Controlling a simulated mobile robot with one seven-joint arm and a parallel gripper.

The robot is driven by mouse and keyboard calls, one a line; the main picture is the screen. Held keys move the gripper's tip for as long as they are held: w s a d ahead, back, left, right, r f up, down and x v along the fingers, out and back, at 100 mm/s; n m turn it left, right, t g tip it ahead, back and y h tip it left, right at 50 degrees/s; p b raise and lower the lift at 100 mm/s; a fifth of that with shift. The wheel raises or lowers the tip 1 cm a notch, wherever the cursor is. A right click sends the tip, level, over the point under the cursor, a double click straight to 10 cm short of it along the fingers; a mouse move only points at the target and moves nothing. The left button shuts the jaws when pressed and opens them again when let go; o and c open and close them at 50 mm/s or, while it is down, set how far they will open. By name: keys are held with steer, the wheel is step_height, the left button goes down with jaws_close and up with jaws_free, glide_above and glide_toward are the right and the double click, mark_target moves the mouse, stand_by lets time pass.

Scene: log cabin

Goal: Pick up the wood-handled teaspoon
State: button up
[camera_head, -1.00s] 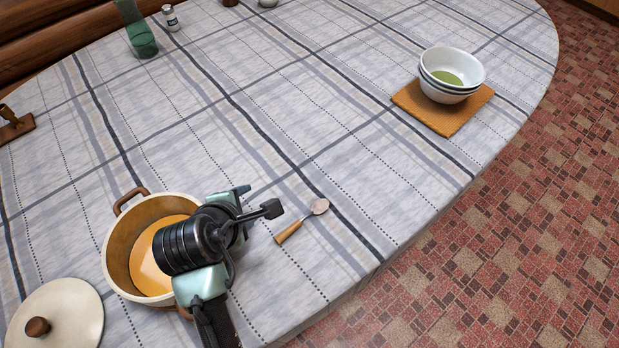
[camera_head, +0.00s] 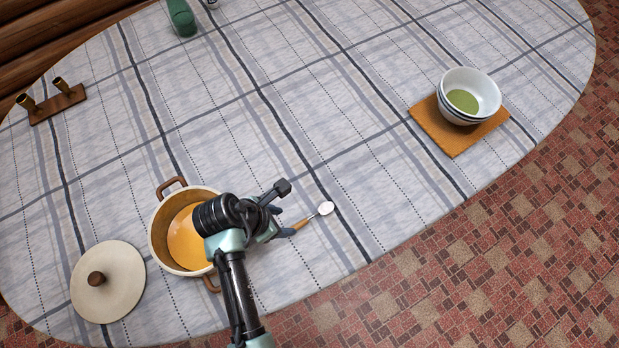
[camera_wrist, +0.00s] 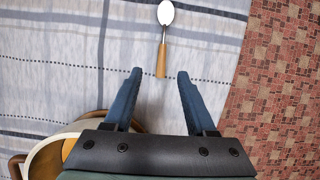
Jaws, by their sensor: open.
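The wood-handled teaspoon (camera_head: 315,215) lies on the checked tablecloth, right of the pot and near the table's front edge. In the head view its silver bowl points up and right, and part of its wooden handle is hidden behind my gripper (camera_head: 284,218). In the wrist view the teaspoon (camera_wrist: 163,40) lies beyond the fingertips, bowl away from me. My gripper also shows there (camera_wrist: 159,74), open and empty, with the handle's end roughly in line with the gap between its two blue fingers.
A pot of orange soup (camera_head: 162,232) stands just left of my gripper, with its lid (camera_head: 125,281) farther left. Stacked bowls (camera_head: 484,90) sit on an orange mat (camera_head: 432,122) at the right. A candle holder (camera_head: 62,103) and green vase (camera_head: 181,18) stand farther back. The middle tablecloth is clear.

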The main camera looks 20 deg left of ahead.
mark_target(300, 224)
steer(key=x, duration=0.4)
steer(key=shift+d+x, duration=0.2)
steer(key=shift+x, duration=2.3)
steer(key=shift+s, duration=0.15)
jaws_close()
